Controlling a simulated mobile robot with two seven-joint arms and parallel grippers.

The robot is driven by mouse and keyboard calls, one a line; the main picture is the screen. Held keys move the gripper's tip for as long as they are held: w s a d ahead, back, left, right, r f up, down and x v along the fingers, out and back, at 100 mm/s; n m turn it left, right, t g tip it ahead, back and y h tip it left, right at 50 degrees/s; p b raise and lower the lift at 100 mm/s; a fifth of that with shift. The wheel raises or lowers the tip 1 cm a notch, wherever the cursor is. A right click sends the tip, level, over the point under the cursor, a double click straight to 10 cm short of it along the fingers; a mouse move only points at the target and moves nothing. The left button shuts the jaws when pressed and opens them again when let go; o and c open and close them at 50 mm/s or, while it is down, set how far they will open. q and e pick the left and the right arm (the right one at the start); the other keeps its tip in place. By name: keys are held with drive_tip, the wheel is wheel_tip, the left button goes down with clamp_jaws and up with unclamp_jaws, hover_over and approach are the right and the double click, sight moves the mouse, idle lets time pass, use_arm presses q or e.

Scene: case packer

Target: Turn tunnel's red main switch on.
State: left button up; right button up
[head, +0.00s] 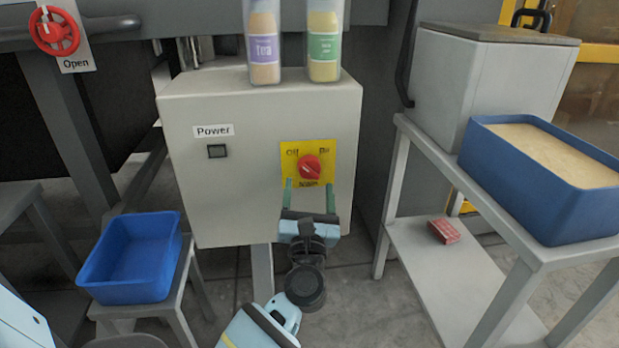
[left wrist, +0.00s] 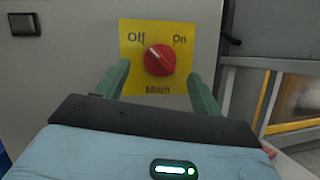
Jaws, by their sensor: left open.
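The red main switch (head: 309,167) is a round knob on a yellow plate (head: 290,160) marked Off, On and Main, on the front of a grey power box (head: 260,125). In the left wrist view the knob (left wrist: 159,60) has a pale mark pointing up and left, toward Off. My left gripper (head: 310,184) is just in front of and a little below the knob. Its two green fingers are spread, one to each side of the knob in the left wrist view (left wrist: 160,80), and do not appear to touch it. My right gripper is not in view.
Two bottles (head: 264,45) (head: 324,45) stand on the power box. A blue bin (head: 133,295) sits on a stool at left. At right a grey stand (head: 445,290) holds a blue crate (head: 535,205). A red wheel (head: 55,32) is at upper left.

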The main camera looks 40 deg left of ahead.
sight(309, 174)
use_arm(q)
drive_tip(key=x, duration=0.4)
